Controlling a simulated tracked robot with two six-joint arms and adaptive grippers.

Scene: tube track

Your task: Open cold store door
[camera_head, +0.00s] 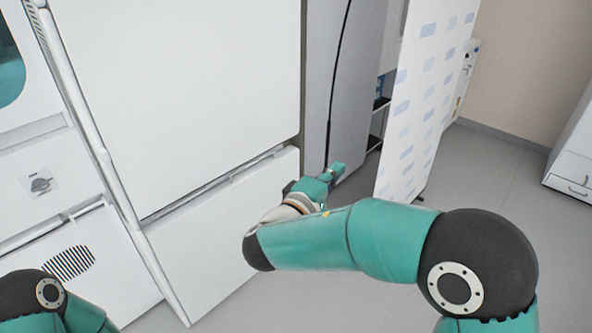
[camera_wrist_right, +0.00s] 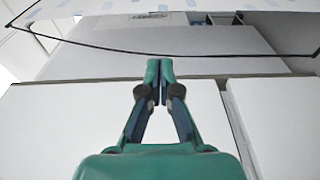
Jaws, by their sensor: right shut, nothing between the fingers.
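The tall white cabinet, which I take to be the cold store, fills the left and middle of the head view. Its large upper door (camera_head: 190,80) sits above a lower white front (camera_head: 225,235), with a narrow seam between them. I cannot tell whether the door is ajar. My right gripper (camera_head: 333,173) is shut and empty, just right of the cabinet's right edge near the seam. In the right wrist view its fingertips (camera_wrist_right: 160,67) meet in front of a grey panel (camera_wrist_right: 150,62). I cannot tell whether they touch anything. My left gripper is out of the picture.
A thin black strip or cable (camera_head: 336,75) runs down the grey panel. A white panel with pale blue rectangles (camera_head: 425,90) stands to its right. Grey floor (camera_head: 490,160) is free beyond it, with a white drawer unit (camera_head: 575,165) at the far right.

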